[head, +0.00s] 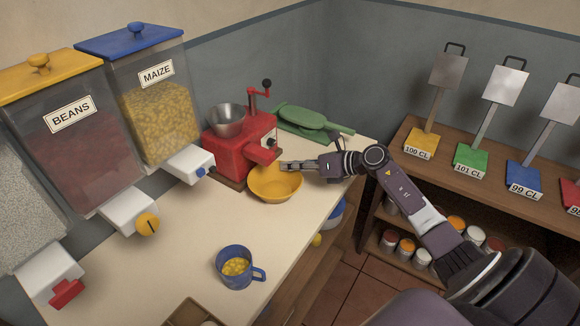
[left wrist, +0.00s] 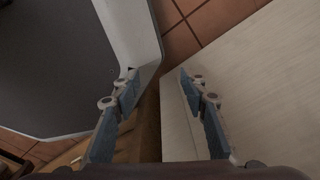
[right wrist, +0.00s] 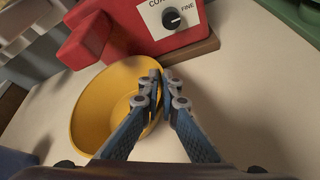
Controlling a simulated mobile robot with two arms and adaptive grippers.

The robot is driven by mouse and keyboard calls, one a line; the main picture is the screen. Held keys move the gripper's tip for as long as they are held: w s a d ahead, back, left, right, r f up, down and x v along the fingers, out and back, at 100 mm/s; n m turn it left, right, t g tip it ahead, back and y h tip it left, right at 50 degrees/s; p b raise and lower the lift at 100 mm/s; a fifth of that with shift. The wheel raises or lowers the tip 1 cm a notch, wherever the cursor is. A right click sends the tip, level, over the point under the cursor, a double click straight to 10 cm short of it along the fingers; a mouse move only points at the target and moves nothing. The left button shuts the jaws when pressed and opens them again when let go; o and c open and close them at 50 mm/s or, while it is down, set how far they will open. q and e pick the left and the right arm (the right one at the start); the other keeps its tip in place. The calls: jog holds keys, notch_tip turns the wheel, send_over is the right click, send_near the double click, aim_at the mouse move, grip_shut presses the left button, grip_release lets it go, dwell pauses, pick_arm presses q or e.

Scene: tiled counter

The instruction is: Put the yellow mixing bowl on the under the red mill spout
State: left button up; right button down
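The yellow mixing bowl (head: 273,190) is upright at the counter's far end, in front of the red mill (head: 238,150). The red spout (head: 263,155) reaches out over the bowl's back rim in the head view. In the right wrist view the bowl (right wrist: 90,115) lies beside the mill's red body (right wrist: 140,25). My right gripper (right wrist: 163,88) is closed on the bowl's rim; in the head view it (head: 284,165) comes in from the right. Whether the bowl touches the counter is unclear. My left gripper (left wrist: 157,78) is open and empty, near a pale surface's edge with tiled floor below.
A blue mug (head: 237,268) with yellow kernels stands on the counter (head: 165,265). Bean (head: 75,150) and maize (head: 155,110) dispensers line the left.

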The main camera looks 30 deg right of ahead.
jog(key=c, duration=2.2)
grip_release()
jog(key=shift+o, duration=0.2)
jog(key=shift+r+p, duration=0.2)
jog(key=shift+p, duration=0.1)
jog(key=b+v, duration=0.2)
jog(key=v, duration=0.9)
jog(key=shift+s+f, duration=0.1)
jog(key=shift+f, duration=0.05)
jog(key=shift+s+d+r, duration=0.2)
jog(key=shift+s+r, duration=0.1)
jog(key=shift+s, duration=0.05)
